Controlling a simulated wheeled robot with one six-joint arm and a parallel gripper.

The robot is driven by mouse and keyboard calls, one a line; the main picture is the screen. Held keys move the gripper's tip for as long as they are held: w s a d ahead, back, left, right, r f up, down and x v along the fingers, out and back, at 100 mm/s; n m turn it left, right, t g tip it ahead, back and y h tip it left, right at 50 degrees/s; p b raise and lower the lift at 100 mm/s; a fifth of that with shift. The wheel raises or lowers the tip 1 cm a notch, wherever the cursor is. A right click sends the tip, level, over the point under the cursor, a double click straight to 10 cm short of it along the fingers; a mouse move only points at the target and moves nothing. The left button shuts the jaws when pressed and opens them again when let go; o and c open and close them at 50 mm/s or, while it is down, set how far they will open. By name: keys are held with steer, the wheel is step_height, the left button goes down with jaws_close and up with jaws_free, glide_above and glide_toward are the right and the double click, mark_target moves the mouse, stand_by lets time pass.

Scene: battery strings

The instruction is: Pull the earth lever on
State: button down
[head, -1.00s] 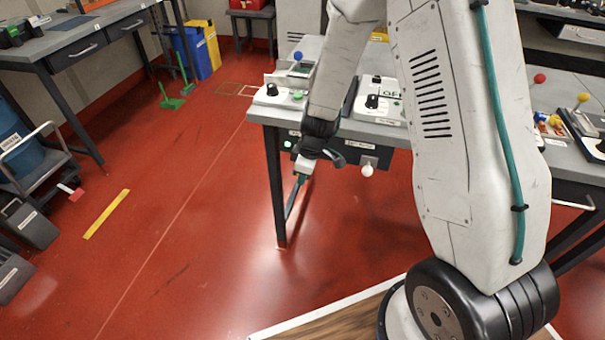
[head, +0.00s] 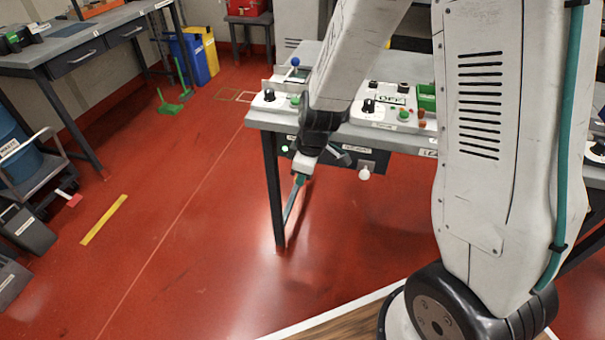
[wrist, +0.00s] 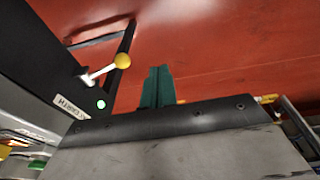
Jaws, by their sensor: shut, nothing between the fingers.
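My gripper (head: 299,181) is shut and empty, low in front of the bench's left front corner. Its green fingertips (wrist: 157,87) are together in the wrist view. In that view a lever with a yellow ball knob (wrist: 122,60) sticks out from a dark panel, left of the fingers and apart from them. A lit green lamp (wrist: 101,104) and a small label (wrist: 72,107), too blurred to read surely, are beside it. In the head view a pale knob (head: 364,174) hangs under the bench front, right of my gripper. My wrist hides part of the dark panel there.
The bench (head: 400,139) carries control boxes with a black dial (head: 368,106), an OFF sign (head: 391,99) and a blue-knobbed lever (head: 295,62). A bench leg (head: 274,190) stands close to my gripper. Red floor is clear to the left; a cart (head: 40,165) stands farther left.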

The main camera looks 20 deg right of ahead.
steer(key=s+r, duration=0.1)
steer(key=r, duration=0.1)
steer(key=s+a+r, duration=0.1)
steer(key=shift+s+r, duration=0.35)
steer(key=shift+s, duration=0.05)
steer(key=s+d+r+m, duration=0.3)
steer(key=s+r+m, duration=0.2)
steer(key=s+r, duration=0.5)
steer(key=s+d+r+m+h, duration=0.1)
steer(key=s+d+r+m, duration=0.3)
steer(key=s+r, duration=0.7)
steer(key=shift+s+r+m+h, duration=0.2)
steer(key=shift+s+m+h, duration=0.15)
steer(key=shift+m, duration=0.55)
steer(key=shift+d, duration=0.1)
